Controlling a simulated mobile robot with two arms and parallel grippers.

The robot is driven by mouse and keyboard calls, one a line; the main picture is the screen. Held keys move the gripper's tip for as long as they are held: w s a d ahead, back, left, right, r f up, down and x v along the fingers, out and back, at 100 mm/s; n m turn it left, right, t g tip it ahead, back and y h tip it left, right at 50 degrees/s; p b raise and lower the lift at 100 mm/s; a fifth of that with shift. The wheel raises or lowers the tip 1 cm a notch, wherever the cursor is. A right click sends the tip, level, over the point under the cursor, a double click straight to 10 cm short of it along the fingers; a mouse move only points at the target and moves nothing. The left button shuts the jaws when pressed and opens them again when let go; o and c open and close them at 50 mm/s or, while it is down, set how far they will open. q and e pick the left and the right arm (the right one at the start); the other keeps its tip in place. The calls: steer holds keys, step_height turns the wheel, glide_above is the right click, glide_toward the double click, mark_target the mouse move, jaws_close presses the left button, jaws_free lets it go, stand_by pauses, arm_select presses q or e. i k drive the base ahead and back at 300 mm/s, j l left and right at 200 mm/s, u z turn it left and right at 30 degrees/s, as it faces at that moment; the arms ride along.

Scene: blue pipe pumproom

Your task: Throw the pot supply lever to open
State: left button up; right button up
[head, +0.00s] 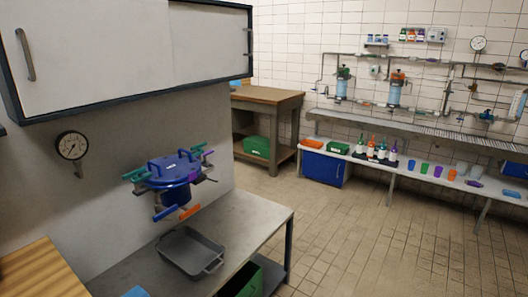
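A blue pot (178,196) with a flat blue lid and handles is fixed near the wall above a grey bench, left of centre in the head view. Small levers surround it: a teal one (134,175) on its left, a purple one (207,154) on its right and a blue one (167,213) below at the front. An orange tag or part (190,211) sits under it. I cannot tell which of these is the supply lever or how it is set. Neither of my grippers is in view.
A grey tray (173,262) lies on the grey bench (265,217) below the pot. A wall cabinet (115,48) hangs above, and a gauge (72,146) is left. A wooden table (268,95) and pipework (420,110) stand farther back. The tiled floor (345,230) is clear.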

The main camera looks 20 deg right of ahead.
mark_target(205, 154)
steer(key=z, duration=0.2)
steer(key=i+l+u, duration=0.2)
steer(key=u, duration=0.3)
steer(key=i+l+u, duration=0.25)
steer(key=u, duration=0.25)
